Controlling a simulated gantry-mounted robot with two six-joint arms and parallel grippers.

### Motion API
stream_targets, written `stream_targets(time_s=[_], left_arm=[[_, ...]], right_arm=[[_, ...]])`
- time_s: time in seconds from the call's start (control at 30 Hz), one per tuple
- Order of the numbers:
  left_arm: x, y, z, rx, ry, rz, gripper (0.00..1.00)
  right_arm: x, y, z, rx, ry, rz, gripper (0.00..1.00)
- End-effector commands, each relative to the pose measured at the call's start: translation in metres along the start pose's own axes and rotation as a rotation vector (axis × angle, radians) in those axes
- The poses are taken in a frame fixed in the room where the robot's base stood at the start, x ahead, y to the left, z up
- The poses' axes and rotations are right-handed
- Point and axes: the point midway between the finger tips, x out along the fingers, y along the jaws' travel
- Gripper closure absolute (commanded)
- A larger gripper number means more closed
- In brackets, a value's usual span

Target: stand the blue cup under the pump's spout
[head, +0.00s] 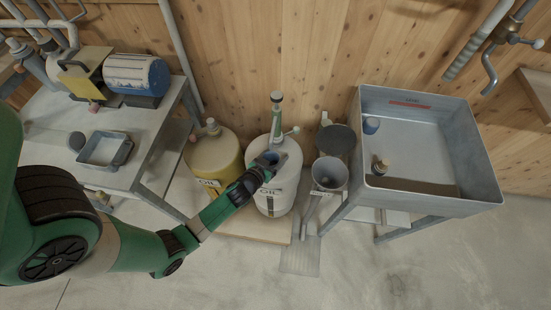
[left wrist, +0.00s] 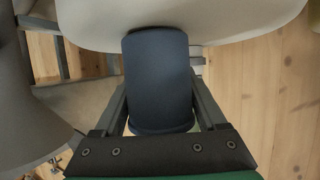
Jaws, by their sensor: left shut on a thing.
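My left gripper (head: 262,168) is shut on the blue cup (head: 268,157) over the front of the white oil drum (head: 284,185). In the left wrist view the dark blue cup (left wrist: 158,80) sits between the two fingers, close to the pale drum (left wrist: 220,22). The pump (head: 277,112) rises from the drum's top behind the cup, with a white-knobbed lever at its right. I cannot clearly make out the spout or whether the cup is under it. My right gripper is not in view.
A yellow oil drum (head: 215,155) stands left of the white one. Grey buckets (head: 330,174) stand close at its right. A large metal basin (head: 440,188) holds a small blue item (head: 371,125) and a dark-topped one (head: 380,167). A table (head: 130,178) stands at left.

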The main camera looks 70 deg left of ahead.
Motion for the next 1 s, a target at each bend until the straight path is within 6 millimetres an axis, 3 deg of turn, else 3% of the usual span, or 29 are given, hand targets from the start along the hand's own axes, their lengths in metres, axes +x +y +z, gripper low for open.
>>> stream_targets(time_s=[0.33,0.37,0.5,0.83,1.0], left_arm=[[0.002,0.0,0.005,0.0,0.001,0.0,0.79],[0.002,0.0,0.005,0.0,0.001,0.0,0.25],[0.001,0.0,0.004,0.0,0.001,0.0,0.0],[-0.003,0.0,0.0,0.001,0.0,0.001,0.0],[-0.036,0.001,0.0,0.001,-0.001,0.002,0.0]], right_arm=[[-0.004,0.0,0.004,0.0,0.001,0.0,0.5],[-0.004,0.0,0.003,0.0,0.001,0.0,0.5],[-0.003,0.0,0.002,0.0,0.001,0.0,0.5],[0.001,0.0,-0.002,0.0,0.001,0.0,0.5],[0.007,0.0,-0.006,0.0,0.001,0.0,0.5]])
